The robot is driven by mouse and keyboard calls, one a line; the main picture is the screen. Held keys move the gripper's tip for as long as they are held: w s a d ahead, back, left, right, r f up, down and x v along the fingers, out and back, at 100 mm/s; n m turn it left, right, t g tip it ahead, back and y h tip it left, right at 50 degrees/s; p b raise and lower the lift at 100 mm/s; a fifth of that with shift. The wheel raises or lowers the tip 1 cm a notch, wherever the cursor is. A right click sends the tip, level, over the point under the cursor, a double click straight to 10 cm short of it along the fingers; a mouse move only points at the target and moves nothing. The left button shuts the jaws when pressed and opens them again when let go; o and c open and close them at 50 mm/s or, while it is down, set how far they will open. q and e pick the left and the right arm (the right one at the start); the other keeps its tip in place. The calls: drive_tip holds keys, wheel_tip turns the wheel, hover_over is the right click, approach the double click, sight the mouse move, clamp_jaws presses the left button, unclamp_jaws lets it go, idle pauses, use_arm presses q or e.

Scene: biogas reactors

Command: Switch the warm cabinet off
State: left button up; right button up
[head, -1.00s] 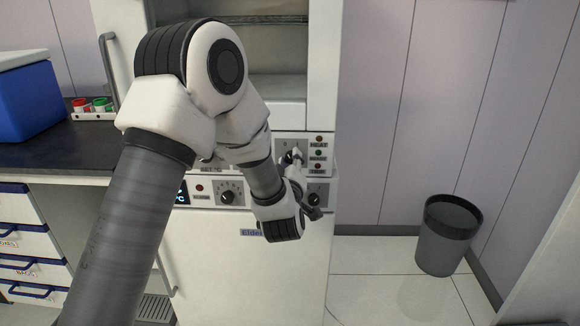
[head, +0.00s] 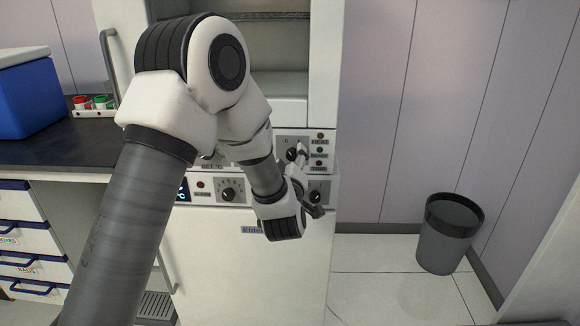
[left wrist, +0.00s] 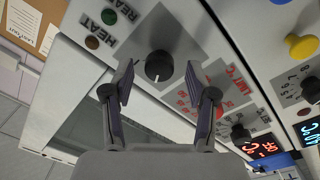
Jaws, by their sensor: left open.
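Contact cannot be told. In the head view my left arm hides part of the strips. My right gripper is out of view.
A lower strip holds another knob (head: 230,192) and a small display. A blue box (head: 30,100) stands on the left counter; a dark bin (head: 449,235) stands on clear floor at right.

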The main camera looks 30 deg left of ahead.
use_arm(q)
drive_tip(key=v, duration=1.1)
drive_tip(key=shift+s+d, duration=0.15)
drive_tip(key=shift+s, duration=0.15)
